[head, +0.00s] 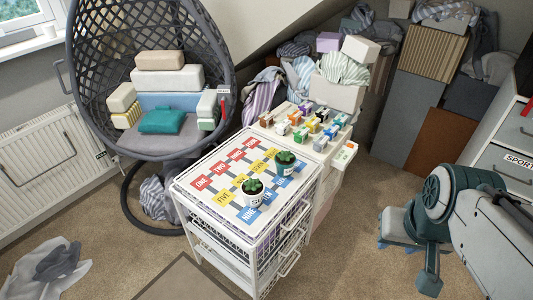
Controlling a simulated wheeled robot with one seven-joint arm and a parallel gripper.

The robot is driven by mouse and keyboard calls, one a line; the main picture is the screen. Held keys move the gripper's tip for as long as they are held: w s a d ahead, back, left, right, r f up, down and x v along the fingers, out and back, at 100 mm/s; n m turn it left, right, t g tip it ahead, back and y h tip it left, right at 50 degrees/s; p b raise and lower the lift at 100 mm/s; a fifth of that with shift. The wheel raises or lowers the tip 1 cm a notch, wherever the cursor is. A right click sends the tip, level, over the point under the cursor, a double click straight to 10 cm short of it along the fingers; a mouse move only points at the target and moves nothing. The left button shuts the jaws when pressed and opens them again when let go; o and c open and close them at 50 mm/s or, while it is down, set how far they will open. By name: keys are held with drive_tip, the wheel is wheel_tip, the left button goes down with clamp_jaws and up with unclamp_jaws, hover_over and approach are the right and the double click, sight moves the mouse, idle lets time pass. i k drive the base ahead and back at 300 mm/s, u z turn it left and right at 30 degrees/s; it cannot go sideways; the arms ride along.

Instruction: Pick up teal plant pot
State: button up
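The teal plant pot (287,168) holds a green succulent and stands upright on the colourful number mat on top of a white wire cart (244,258). A white pot (254,198) with dark lettering and a similar plant stands in front of it and to its left, apart from it. My gripper (401,243) is at the right, over the carpet, well away from both pots. Its fingers are small and partly hidden by my arm, so I cannot tell whether they are open.
A white stand with several small coloured items (308,122) adjoins the cart's back right. A hanging chair (78,85) with cushions stands behind left. Cloth and boxes pile up behind. White drawers (503,150) stand at the right edge. Carpet between cart and arm is clear.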

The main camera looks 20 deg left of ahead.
sight(285, 161)
drive_tip(key=i, duration=0.95)
